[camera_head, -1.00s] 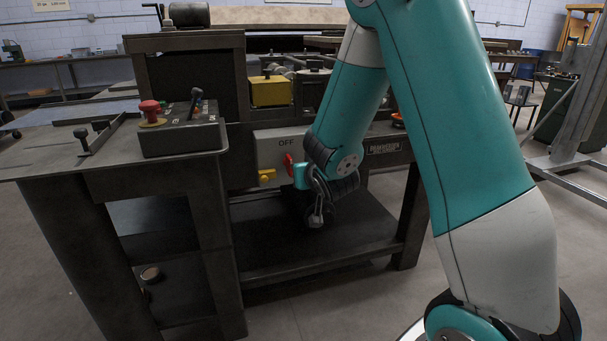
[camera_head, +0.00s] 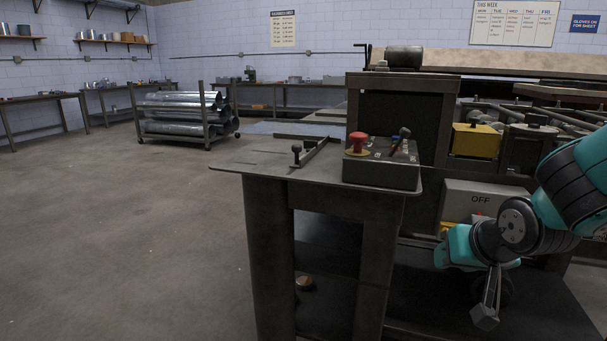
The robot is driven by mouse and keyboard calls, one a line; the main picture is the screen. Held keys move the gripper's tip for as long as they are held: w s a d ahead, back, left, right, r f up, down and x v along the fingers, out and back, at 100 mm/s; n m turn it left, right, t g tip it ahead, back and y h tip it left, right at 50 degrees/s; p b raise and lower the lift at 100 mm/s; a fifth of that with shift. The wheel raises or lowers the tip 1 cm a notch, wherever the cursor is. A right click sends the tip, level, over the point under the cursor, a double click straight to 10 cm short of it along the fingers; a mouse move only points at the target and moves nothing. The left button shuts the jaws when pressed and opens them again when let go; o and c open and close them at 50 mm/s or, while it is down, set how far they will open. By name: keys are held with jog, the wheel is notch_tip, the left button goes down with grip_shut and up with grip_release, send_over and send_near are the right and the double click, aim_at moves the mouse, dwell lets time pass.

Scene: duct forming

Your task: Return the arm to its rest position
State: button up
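My gripper (camera_head: 486,312) hangs low at the right of the view, at the end of my teal and dark arm. It points downward in front of the machine's dark lower shelf. Its fingers are small and dark, and I cannot tell whether they are apart or together. No object shows in it. My arm enters from the right edge, bent at the wrist, in front of the grey box marked OFF (camera_head: 480,199). The wrist hides the lower part of that box; a bit of red and a yellow part show beside it.
The machine's side table (camera_head: 240,168) carries a control box (camera_head: 382,172) with a red button (camera_head: 358,141) and a lever. A yellow block (camera_head: 475,140) sits on the machine. A rack of metal ducts (camera_head: 180,113) stands at the back left. The left floor is clear.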

jog(key=s+a+r+n+g+y, duration=0.2)
jog(key=s+a+r+n+g, duration=0.15)
jog(key=s+a, duration=0.45)
jog(key=s+a+r+n+g+y, duration=0.2)
jog(key=s+a+n+g, duration=0.25)
jog(key=s, duration=0.75)
notch_tip(320, 180, up, 20)
jog(key=s+p, duration=0.1)
jog(key=p, duration=1.9)
jog(key=shift+s+d+f+h, duration=0.2)
jog(key=shift+d+h, duration=0.1)
jog(key=shift+d, duration=0.1)
